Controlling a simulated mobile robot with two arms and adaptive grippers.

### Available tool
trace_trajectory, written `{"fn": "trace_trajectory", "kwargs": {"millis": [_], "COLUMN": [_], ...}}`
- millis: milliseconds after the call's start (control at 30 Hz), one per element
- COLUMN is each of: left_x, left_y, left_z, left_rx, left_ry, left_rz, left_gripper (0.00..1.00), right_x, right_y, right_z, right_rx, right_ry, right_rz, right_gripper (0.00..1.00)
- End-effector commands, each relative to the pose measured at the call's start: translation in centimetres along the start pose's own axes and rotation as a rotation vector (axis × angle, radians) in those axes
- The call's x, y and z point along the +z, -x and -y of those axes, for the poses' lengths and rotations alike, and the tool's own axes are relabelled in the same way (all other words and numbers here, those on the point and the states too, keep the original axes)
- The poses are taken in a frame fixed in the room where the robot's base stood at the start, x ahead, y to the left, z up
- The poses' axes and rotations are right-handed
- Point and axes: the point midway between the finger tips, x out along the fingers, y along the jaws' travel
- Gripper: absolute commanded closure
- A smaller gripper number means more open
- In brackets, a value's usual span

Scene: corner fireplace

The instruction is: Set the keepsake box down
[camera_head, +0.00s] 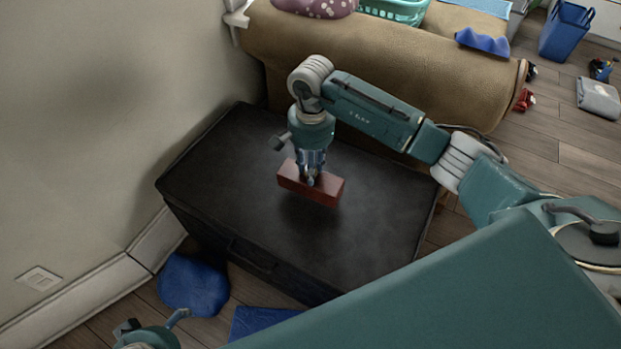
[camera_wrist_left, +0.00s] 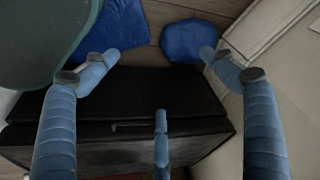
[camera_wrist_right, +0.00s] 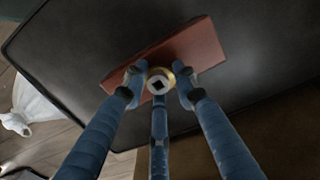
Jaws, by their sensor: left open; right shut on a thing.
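The keepsake box is a small reddish-brown block (camera_head: 325,190) with a brass-coloured round fitting, seen in the right wrist view (camera_wrist_right: 203,45). My right gripper (camera_head: 311,178) is shut on it from above, its blue fingers closed around the fitting in the right wrist view (camera_wrist_right: 158,84). The box is over the middle of a black chest (camera_head: 390,210); I cannot tell whether it touches the lid. My left gripper (camera_wrist_left: 155,62) is open and empty, low in front of the chest; only part of it shows at the bottom left of the head view.
A brown sofa (camera_head: 400,40) stands behind the chest, with a teal basket (camera_head: 395,10) on it. Blue cushions (camera_head: 192,285) lie on the floor in front. A wall is on the left. The lid around the box is clear.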

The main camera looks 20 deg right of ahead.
Motion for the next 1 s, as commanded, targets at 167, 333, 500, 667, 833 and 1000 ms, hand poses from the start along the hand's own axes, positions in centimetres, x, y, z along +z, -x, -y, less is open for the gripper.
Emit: {"fn": "trace_trajectory", "kwargs": {"millis": [167,333,500,667,833,1000], "left_x": [0.0,0.0,0.0,0.0,0.0,0.0], "left_y": [1.5,2.6,2.6,2.6,2.6,2.6], "left_z": [0.1,0.1,0.1,0.1,0.1,0.1], "left_rx": [-0.002,-0.002,-0.003,-0.003,-0.003,-0.003], "left_ry": [0.001,0.001,0.001,0.001,0.001,0.001], "left_rz": [-0.009,-0.012,-0.012,-0.012,-0.012,-0.013], "left_gripper": [0.16,0.16,0.16,0.16,0.16,0.16], "right_x": [0.0,-0.1,-0.1,0.0,0.0,-0.1], "right_y": [-2.8,-4.1,-4.1,-4.2,-4.2,-3.9], "right_z": [0.0,0.0,0.0,0.0,0.0,0.0], "right_rx": [0.002,-0.001,-0.001,0.001,0.001,0.000], "right_ry": [0.000,0.000,0.001,0.001,0.001,0.001], "right_rz": [0.003,0.001,0.000,0.001,0.001,0.000], "right_gripper": [1.00,1.00,1.00,0.56,0.53,0.53]}}
